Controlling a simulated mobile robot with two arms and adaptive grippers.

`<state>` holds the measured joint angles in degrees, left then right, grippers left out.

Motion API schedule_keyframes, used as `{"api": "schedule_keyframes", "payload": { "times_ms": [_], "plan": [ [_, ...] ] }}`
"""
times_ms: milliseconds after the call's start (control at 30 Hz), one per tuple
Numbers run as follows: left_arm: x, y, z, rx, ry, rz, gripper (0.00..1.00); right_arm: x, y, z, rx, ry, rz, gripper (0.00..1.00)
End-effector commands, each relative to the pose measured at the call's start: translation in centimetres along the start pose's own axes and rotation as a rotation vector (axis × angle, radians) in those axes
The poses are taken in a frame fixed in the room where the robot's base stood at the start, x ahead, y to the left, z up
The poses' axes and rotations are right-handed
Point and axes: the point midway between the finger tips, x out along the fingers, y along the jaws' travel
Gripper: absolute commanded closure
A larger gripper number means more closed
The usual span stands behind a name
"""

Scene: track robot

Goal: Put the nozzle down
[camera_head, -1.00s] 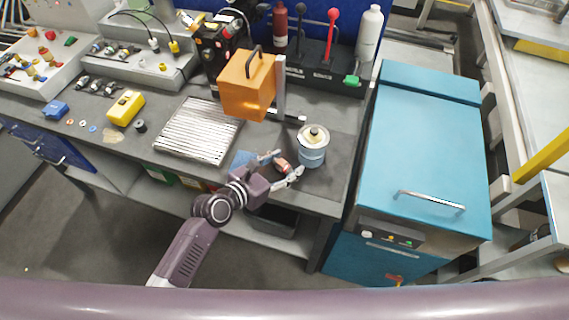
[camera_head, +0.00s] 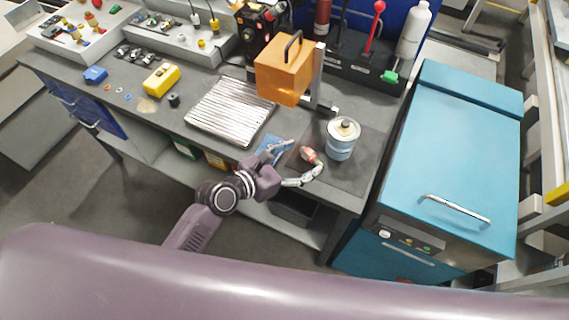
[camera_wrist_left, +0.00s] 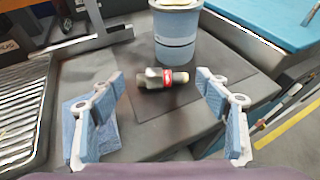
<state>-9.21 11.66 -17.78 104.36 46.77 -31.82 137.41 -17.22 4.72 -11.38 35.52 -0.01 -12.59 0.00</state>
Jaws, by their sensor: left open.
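The nozzle (camera_wrist_left: 165,80) lies on its side on the dark mat at the bench front, a short dark and pale piece with a red band. It also shows in the head view (camera_head: 308,155), partly behind my gripper. My left gripper (camera_head: 304,162) is open, its fingers spread on either side of the nozzle. In the left wrist view the open fingers of the left gripper (camera_wrist_left: 167,106) stand apart from the nozzle, with nothing between them touching. My right gripper is not in view.
A blue-grey can (camera_head: 341,144) stands just behind the nozzle. A blue cloth (camera_head: 268,148) lies left of it. A ribbed metal tray (camera_head: 230,112) and an orange box (camera_head: 284,75) are farther back. A large teal cabinet (camera_head: 455,150) stands to the right.

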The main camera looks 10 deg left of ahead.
Motion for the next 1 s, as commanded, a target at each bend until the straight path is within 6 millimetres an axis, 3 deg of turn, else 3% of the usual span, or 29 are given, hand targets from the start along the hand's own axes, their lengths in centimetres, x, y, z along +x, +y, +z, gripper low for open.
{"api": "schedule_keyframes", "payload": {
  "times_ms": [200, 400, 1000],
  "plan": [
    [-4.5, -0.1, -0.2, 0.001, 0.002, -0.001, 0.31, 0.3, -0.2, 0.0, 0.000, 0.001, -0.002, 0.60],
    [-6.8, -0.1, -0.1, 0.001, 0.001, -0.001, 0.31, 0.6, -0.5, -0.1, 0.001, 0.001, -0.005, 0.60],
    [-7.3, 0.0, 0.0, 0.001, 0.000, -0.001, 0.31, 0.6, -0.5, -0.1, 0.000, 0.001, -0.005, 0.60]
  ]
}}
